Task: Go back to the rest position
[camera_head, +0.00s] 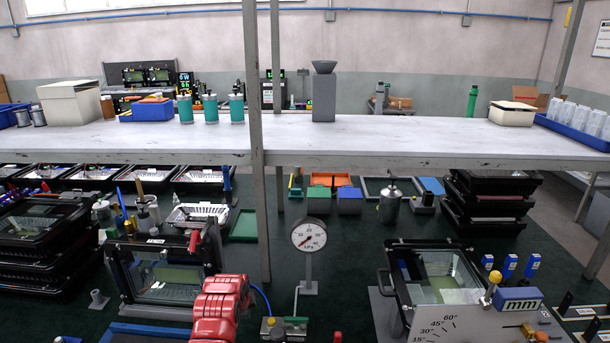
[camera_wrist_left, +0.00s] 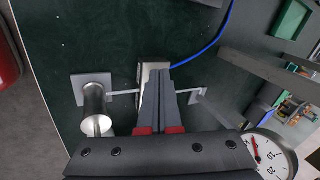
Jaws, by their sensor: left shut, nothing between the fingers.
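My left gripper (camera_wrist_left: 160,74) shows in the left wrist view. Its two dark fingers are shut together with nothing between them. Red parts show at the finger bases. The fingertips overlap a pale box with a blue hose (camera_wrist_left: 215,42) in the picture; I cannot tell whether they touch it. In the head view I cannot make out the left gripper for certain. My right gripper is in neither view.
A pressure gauge (camera_head: 309,235) stands on the dark green bench. A silver cylinder (camera_wrist_left: 94,103) sits beside the fingers. A glazed housing frame (camera_head: 165,273) is left, another (camera_head: 436,271) right. A pale shelf (camera_head: 400,137) on grey posts spans the bench.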

